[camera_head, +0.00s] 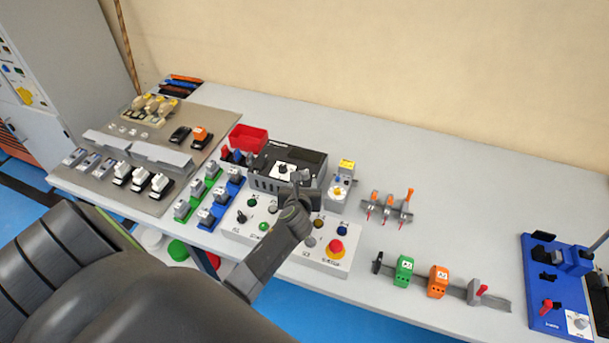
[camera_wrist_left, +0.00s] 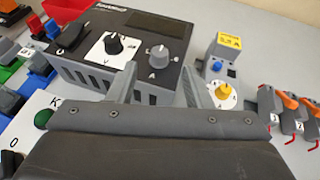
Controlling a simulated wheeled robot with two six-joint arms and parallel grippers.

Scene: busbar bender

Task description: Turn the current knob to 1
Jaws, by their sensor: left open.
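The dark grey power supply box (camera_head: 262,184) stands on the bench; it also shows in the left wrist view (camera_wrist_left: 85,75). Its top panel carries a black knob (camera_wrist_left: 114,43) marked V and a grey knob (camera_wrist_left: 160,54) marked A, the current knob. The scale marks around the A knob are too small to read. My left gripper (camera_head: 297,186) is over the front right of the box. In the left wrist view its two fingers (camera_wrist_left: 158,72) are apart, with the A knob showing beyond the gap between them. Whether they touch the knob cannot be told. My right gripper is out of view.
A light grey button panel (camera_head: 325,262) with a red stop button (camera_head: 336,248) lies in front of the box. A small unit with a yellow dial (camera_wrist_left: 224,91) stands to its right. A red tray (camera_head: 248,138) is behind left. The back right bench is clear.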

